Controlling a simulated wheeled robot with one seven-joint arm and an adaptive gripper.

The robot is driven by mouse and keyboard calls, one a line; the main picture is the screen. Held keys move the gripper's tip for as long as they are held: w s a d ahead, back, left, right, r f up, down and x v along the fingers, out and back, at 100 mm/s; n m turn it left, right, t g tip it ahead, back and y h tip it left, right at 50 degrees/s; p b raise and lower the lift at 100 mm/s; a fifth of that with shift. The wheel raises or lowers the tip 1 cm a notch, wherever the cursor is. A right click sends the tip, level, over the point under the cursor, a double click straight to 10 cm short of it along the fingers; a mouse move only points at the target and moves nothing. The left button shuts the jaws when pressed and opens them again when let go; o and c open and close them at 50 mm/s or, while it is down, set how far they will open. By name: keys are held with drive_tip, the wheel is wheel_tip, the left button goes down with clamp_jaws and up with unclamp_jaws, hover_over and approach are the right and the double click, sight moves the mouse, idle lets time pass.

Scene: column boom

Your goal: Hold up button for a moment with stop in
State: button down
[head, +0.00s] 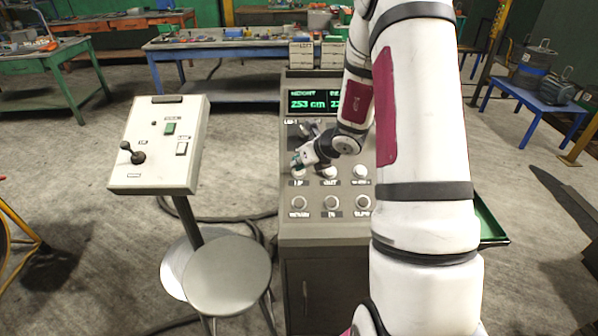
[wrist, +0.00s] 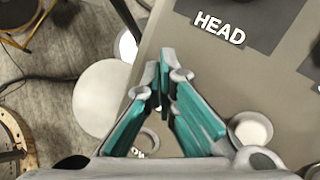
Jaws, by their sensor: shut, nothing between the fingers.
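The grey control console (head: 325,232) stands in the middle of the head view, with two rows of round pale buttons. The up button (head: 298,174), labelled UP, is at the left end of the upper row. My gripper (head: 297,162) is shut and empty, with its tips at or just above the up button; I cannot tell whether they touch. In the wrist view its teal fingers (wrist: 164,75) meet over the grey panel. A round button (wrist: 250,130) lies right of them, and another ring is partly hidden behind them. I cannot make out the stop; my arm covers part of the console.
The console's display (head: 308,98) reads a height of 253 cm; its right part is covered. A white pedestal box (head: 160,150) with a joystick stands left, above a round stool (head: 228,275). Workbenches (head: 215,50) stand behind. Cables lie on the floor.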

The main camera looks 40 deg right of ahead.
sight(298, 175)
drive_tip(key=shift+w+f+b, duration=0.2)
drive_tip(key=shift+f+b, duration=0.1)
drive_tip(key=shift+f, duration=0.05)
drive_tip(key=shift+s+r, duration=0.1)
idle(1.5)
drive_tip(key=shift+s+a+r+p, duration=0.15)
drive_tip(key=shift+s+r+p, duration=0.25)
drive_tip(key=shift+r, duration=0.25)
drive_tip(key=shift+w, duration=0.1)
wheel_tip(298, 175, up, 6)
drive_tip(key=p, duration=0.3)
